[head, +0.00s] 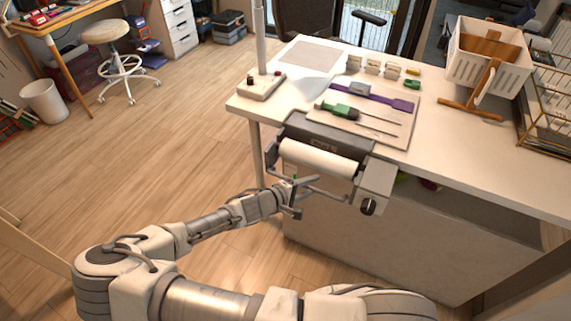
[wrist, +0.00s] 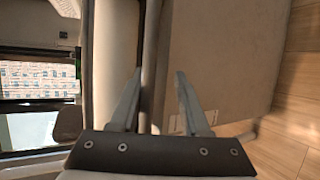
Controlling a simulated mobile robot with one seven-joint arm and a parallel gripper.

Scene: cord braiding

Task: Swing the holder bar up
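A grey device with a white roller (head: 318,158) is fixed at the front edge of the white table. A thin grey holder bar (head: 330,194) hangs low in front of the roller, joined to the device near its ends. My gripper (head: 302,190) is at the bar's left-middle part, in front of the device. In the wrist view, the two fingers of my gripper (wrist: 160,76) are spread apart. A dark bar (wrist: 150,62) runs lengthwise between them, closer to the left finger. I cannot tell whether a finger touches it. My gripper hides part of the bar in the head view.
A dark knob (head: 368,206) sticks out from the device's right end. A white basket (head: 488,55) stands at the back right. The floor (head: 170,150) to the left is clear.

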